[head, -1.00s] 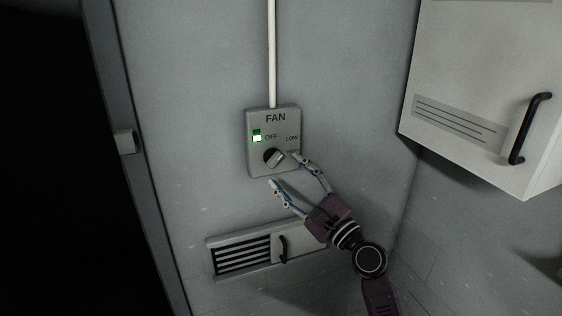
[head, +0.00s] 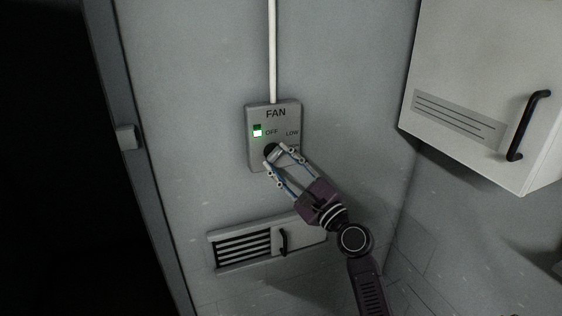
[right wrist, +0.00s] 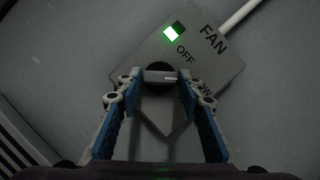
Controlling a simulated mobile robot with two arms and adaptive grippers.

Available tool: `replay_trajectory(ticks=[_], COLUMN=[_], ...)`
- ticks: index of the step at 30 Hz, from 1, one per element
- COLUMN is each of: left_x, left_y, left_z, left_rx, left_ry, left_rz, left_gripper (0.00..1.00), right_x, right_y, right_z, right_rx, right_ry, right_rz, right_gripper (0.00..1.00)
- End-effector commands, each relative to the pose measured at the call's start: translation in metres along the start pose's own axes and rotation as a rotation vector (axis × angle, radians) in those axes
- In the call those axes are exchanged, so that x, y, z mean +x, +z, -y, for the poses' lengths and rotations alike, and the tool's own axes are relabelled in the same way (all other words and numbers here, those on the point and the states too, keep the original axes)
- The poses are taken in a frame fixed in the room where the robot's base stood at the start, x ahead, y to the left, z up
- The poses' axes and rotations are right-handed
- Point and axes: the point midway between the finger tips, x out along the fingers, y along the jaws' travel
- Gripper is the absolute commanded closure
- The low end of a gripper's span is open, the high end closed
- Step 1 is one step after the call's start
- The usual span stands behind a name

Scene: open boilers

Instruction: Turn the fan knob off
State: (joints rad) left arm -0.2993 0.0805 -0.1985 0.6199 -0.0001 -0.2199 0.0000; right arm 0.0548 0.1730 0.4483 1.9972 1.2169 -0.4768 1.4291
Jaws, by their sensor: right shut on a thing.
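The grey fan control box (head: 258,111) is on the wall in the head view, with a lit green light and OFF and LOW labels; the lower label is mostly covered. Its dark round fan knob (head: 270,151) has a light grip bar, which shows in the right wrist view (right wrist: 160,77) running sideways. My right gripper (head: 277,157) is shut on the knob, one finger on each side. In the right wrist view its fingers (right wrist: 154,76) bracket the bar. The knob's exact setting is hard to tell. My left gripper is not in view.
A white pipe (head: 272,50) runs up from the box. A wall vent with a black handle (head: 283,241) lies below. A white cabinet (head: 480,65) juts out at upper right. A dark opening is at left.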

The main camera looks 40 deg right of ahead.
Motion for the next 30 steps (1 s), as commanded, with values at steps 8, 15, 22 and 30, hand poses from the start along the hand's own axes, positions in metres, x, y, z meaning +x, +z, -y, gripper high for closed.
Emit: replay_trajectory(ticks=[8, 15, 22, 30], left_x=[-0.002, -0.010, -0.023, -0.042], left_y=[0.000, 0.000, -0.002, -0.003], left_z=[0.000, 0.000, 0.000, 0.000], left_rx=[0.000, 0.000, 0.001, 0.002], left_ry=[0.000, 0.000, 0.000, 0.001], left_rz=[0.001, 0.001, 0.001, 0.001], left_gripper=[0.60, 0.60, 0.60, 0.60], right_x=[0.000, 0.001, 0.001, 0.001], right_y=[0.000, 0.001, 0.002, 0.003], right_z=[0.001, 0.003, 0.005, 0.007], right_rx=[-0.037, -0.167, -0.348, -0.546], right_ry=[0.017, 0.070, 0.147, 0.229], right_rz=[-0.001, -0.001, 0.000, -0.001], right_gripper=[0.90, 0.90, 0.90, 0.90])
